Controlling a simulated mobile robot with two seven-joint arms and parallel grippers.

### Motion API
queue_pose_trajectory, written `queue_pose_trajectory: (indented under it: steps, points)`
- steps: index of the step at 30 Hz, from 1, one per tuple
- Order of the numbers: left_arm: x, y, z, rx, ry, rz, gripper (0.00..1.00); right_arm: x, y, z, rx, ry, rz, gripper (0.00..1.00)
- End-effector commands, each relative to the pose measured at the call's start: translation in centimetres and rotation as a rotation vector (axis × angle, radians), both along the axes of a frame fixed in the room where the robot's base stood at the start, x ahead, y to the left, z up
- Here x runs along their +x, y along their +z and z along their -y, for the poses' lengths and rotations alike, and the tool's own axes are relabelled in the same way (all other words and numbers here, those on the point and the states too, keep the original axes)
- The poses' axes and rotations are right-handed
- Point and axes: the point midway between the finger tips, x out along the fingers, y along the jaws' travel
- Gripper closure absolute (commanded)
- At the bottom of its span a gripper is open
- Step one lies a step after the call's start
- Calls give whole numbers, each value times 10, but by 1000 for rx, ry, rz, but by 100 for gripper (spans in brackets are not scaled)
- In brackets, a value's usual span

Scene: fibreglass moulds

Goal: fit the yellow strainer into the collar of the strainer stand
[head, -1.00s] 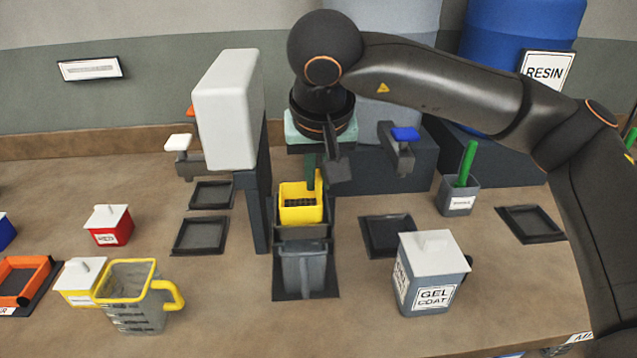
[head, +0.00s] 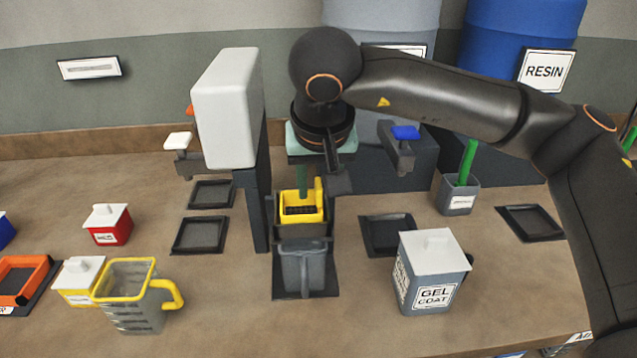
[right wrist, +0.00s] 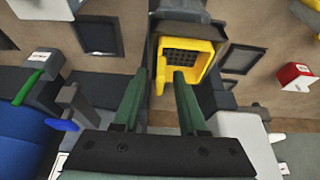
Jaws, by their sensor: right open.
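The yellow strainer (head: 303,214) sits in the dark collar of the strainer stand (head: 303,243), its dark mesh floor facing up and its tab upright on the right side. It looks level, with only a low strip of its front wall showing. It also shows in the right wrist view (right wrist: 206,72), with the tab between the finger ends. My right gripper (head: 303,182) is over the back of the strainer, pointing down. Its green fingers (right wrist: 162,76) are apart, one on each side of the tab. Contact between fingers and tab cannot be told. My left gripper is not in view.
A grey jug (head: 303,270) stands below the collar's front. A tall white-headed post (head: 228,110) rises close on the left. The gel coat box (head: 432,275) stands to the right, a yellow-rimmed jug (head: 135,300) to the left. Dark trays (head: 385,250) lie on the bench.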

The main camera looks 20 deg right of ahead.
Motion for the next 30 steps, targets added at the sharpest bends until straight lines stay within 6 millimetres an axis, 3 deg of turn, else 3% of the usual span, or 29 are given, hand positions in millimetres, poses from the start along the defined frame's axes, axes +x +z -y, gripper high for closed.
queue_pose_trajectory:
  steps: [5, 18, 24, 30]
  points:
    - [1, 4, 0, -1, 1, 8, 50, -3, 13, -2, 1, 1, 4, 58]
    - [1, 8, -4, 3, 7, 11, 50, -36, 96, -11, 1, 1, 3, 58]
    - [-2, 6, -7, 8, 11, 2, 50, -43, 113, -13, 0, 0, 1, 58]
    - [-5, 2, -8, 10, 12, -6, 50, -44, 115, -13, 0, 1, 0, 58]
